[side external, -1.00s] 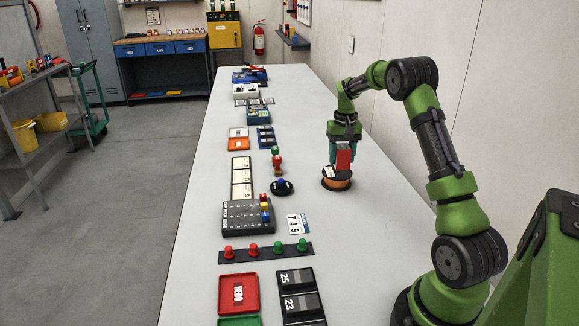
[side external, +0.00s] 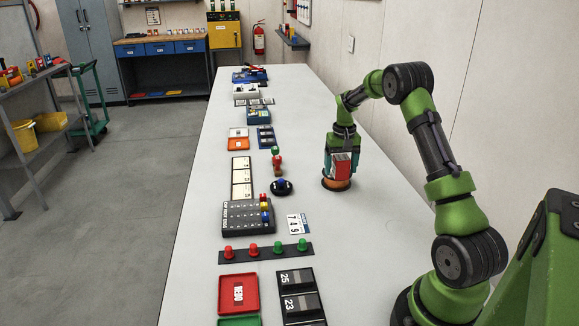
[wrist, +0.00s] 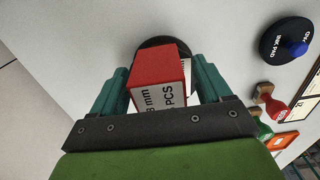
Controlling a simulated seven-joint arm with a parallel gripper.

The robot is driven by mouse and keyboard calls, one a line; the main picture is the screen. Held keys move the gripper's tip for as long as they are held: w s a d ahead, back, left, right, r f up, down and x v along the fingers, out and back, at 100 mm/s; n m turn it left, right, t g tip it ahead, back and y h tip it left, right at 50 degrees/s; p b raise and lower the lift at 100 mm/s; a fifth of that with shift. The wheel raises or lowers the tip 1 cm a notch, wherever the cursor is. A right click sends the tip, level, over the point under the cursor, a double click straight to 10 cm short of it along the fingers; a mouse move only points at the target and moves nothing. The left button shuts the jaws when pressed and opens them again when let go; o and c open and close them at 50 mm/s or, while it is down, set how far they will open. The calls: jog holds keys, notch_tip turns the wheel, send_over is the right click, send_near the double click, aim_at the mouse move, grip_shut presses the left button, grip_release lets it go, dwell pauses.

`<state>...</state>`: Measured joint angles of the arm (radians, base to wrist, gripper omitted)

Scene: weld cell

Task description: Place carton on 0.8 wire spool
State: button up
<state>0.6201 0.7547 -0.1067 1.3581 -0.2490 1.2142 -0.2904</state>
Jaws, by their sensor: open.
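The red carton (side external: 341,165), with white printed labelling, stands over the orange-and-black wire spool (side external: 337,184) and appears to rest on it. The carton also shows in the wrist view (wrist: 157,78), with the spool's dark rim (wrist: 153,43) behind it. My gripper (side external: 338,172) is low over the spool. Its teal fingers stand on either side of the carton and are open, with gaps visible beside it in the wrist view (wrist: 158,85). The carton hides most of the spool's top, so the exact contact is not visible.
A dark block with coloured pegs (side external: 241,218) lies nearer. The table right of the spool is clear.

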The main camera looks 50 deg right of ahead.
aim_at(341, 157)
notch_tip(341, 157, up, 12)
jog(key=shift+f, duration=0.15)
jog(key=shift+a+r, duration=0.1)
jog(key=shift+r, duration=0.2)
jog(key=s+a+r+n+t, duration=0.15)
jog(key=a+r, duration=0.35)
jog(key=a, duration=0.6)
jog(key=s+a+r+n+t, duration=0.15)
jog(key=a+r, duration=0.35)
jog(key=a, duration=0.5)
jog(key=s+a+f+n+t+y, duration=0.1)
jog(key=s+a+f+t, duration=0.1)
jog(key=s+a, duration=0.4)
jog(key=s+a+f+n+t+y, duration=0.1)
jog(key=s+a+t, duration=0.1)
jog(key=s+a, duration=0.5)
jog(key=shift+a+f, duration=0.35)
jog(key=shift+a, duration=0.45)
